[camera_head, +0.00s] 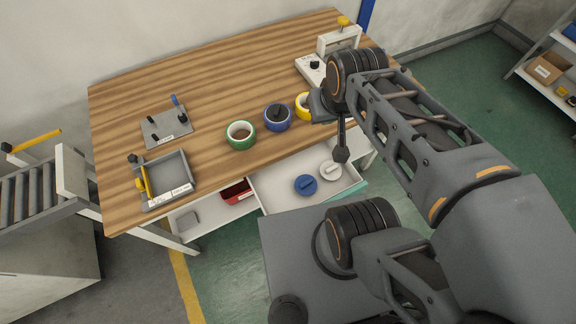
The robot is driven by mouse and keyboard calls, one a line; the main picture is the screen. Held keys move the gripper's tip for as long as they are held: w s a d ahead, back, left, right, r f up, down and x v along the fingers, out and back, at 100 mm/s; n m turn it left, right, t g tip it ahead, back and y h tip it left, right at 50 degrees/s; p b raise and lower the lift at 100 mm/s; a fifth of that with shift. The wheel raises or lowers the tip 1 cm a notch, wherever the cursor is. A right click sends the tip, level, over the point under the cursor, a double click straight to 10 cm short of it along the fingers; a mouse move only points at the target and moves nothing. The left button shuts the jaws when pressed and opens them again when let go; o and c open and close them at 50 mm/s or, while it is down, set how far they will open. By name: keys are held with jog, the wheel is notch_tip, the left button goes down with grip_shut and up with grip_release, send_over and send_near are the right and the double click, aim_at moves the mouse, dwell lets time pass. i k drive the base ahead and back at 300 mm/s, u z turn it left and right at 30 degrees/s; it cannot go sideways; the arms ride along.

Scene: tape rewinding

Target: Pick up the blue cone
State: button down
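The blue cone (306,185) appears to be the round blue piece with a raised ridge on top, lying in the open white drawer below the table's front edge. A similar white piece (330,171) lies just right of and behind it. My gripper (340,152) points down near the table's front edge, above and to the right of the blue piece in the picture and apart from it. I see no object held in it. Its fingers show edge-on and dark, so their opening is unclear.
Green (240,135), blue (277,117) and yellow (304,106) tape rolls stand along the front of the wooden table (215,75). A grey tray (167,181) and grey plate (166,127) are at left. A white device (312,68) stands at back right. A red object (236,192) lies below.

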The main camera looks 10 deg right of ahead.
aim_at(306, 185)
jog(key=u, duration=0.25)
jog(key=k, duration=0.85)
jog(key=u, duration=1)
jog(key=i, duration=0.4)
